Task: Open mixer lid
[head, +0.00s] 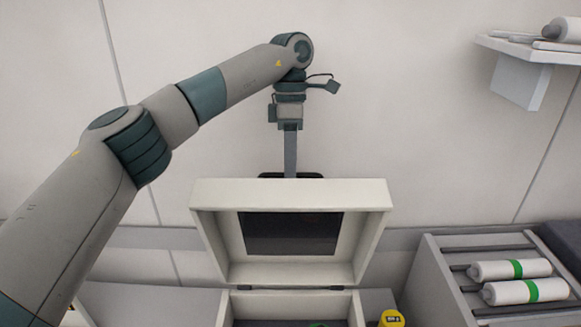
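The mixer lid (212,228) is a white frame with a dark window (290,233). It stands raised, hinged at its lower edge on the white mixer body (357,310). The mixer is uncovered, and a bit of green shows inside at the bottom edge of the view. My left gripper (290,172) points down at the lid's top edge, beside a dark piece (312,176) there. The lid hides the fingertips, so I cannot tell whether they touch it or how far apart they are. My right gripper is out of view.
At the right, a grey rack (436,280) holds white bottles with green bands (510,269). A yellow-topped item (391,318) stands right of the mixer. A wall shelf (520,46) with white items is at upper right.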

